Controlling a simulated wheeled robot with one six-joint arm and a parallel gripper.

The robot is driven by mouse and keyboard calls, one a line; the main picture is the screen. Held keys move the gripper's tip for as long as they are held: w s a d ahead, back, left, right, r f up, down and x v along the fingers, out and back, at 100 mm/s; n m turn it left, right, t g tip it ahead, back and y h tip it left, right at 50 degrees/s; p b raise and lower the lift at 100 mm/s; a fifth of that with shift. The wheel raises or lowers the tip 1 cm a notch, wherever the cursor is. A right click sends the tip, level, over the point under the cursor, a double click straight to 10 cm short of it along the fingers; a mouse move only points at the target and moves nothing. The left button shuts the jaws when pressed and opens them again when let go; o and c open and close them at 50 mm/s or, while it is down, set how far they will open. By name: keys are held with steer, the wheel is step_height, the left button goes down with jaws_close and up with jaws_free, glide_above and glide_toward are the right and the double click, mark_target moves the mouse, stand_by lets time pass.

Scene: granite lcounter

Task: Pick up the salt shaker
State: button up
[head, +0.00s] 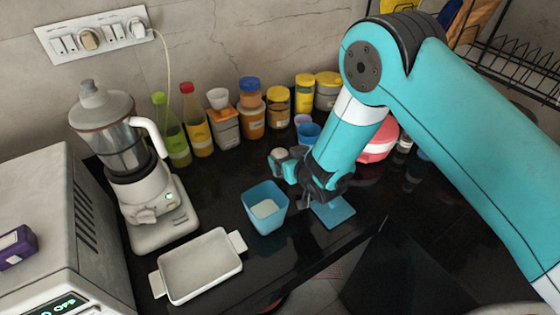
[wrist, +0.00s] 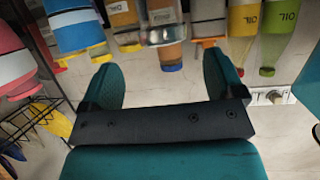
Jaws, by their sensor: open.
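I cannot surely pick out the salt shaker. Small pale-topped containers (head: 405,143) stand at the back right, partly behind my arm, and one of them may be it. A small rounded pale thing (head: 279,154) shows right at my fingertips in the head view; I cannot tell what it is. My gripper (head: 286,168) is open above the dark counter, behind and right of the square blue cup (head: 266,190). In the wrist view my gripper (wrist: 161,83) has its teal fingers wide apart, with nothing clearly held between them.
A blender (head: 120,150) and a white tray (head: 200,265) are at left. Bottles and jars (head: 252,108) line the wall. A small blue cup (head: 308,132) stands behind my gripper, a flat blue piece (head: 333,211) in front. A wire rack (head: 520,60) is at upper right.

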mark_target(280, 153)
steer(key=shift+f+p+x, duration=0.2)
steer(key=shift+p+x, duration=1.2)
steer(key=shift+x, duration=1.4)
steer(key=shift+s+a, duration=0.15)
steer(key=shift+s, duration=0.05)
steer(key=c, duration=1.2)
steer(key=shift+r, duration=0.1)
steer(key=shift+c, duration=0.2)
